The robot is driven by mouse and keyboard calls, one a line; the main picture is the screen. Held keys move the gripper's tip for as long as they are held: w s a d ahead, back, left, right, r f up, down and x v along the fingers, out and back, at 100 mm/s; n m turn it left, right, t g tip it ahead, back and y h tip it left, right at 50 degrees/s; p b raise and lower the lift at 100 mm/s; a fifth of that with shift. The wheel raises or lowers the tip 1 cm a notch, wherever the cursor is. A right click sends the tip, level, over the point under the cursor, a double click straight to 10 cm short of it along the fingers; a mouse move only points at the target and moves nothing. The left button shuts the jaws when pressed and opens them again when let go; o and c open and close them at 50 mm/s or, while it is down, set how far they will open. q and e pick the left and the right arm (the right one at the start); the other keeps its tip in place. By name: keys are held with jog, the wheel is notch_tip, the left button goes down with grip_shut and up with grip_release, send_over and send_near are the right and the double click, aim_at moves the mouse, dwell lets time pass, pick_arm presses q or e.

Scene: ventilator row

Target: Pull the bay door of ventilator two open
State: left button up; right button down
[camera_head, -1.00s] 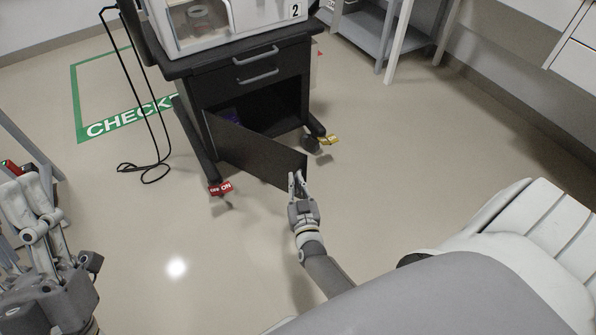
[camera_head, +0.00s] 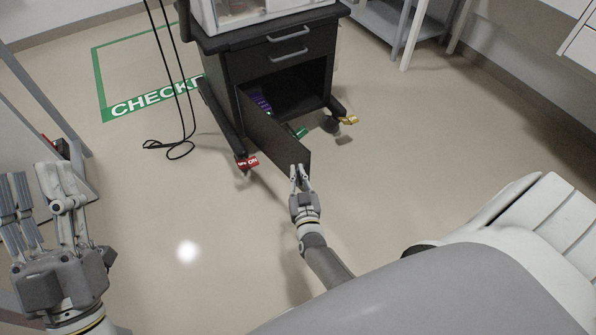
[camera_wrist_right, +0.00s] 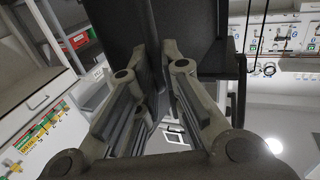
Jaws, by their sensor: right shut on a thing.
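The dark cart of ventilator two (camera_head: 270,68) stands at the top centre; the white machine (camera_head: 255,10) on it is cut off by the picture's edge. Its bay door (camera_head: 272,133) is swung well out towards me, hinged on the left, and the bay behind it is open. My right gripper (camera_head: 299,172) is shut on the door's free edge; in the wrist view its fingers (camera_wrist_right: 158,100) flank the dark panel. My left gripper (camera_head: 45,200) is at the far left, fingers spread and empty, away from the cart.
Purple and green items (camera_head: 262,103) show inside the bay. A red tag (camera_head: 247,162) and a yellow tag (camera_head: 349,120) mark the casters. A black cable (camera_head: 170,145) hangs to the floor on the left. The floor right of the door is clear.

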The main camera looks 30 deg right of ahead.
jog(key=shift+w+a+r, duration=0.1)
jog(key=shift+w+r, duration=0.1)
jog(key=c, duration=1.6)
grip_release()
jog(key=shift+f, duration=0.1)
jog(key=shift+o, duration=0.2)
jog(key=shift+s, duration=0.15)
jog(key=v, duration=0.7)
jog(key=shift+s, duration=0.15)
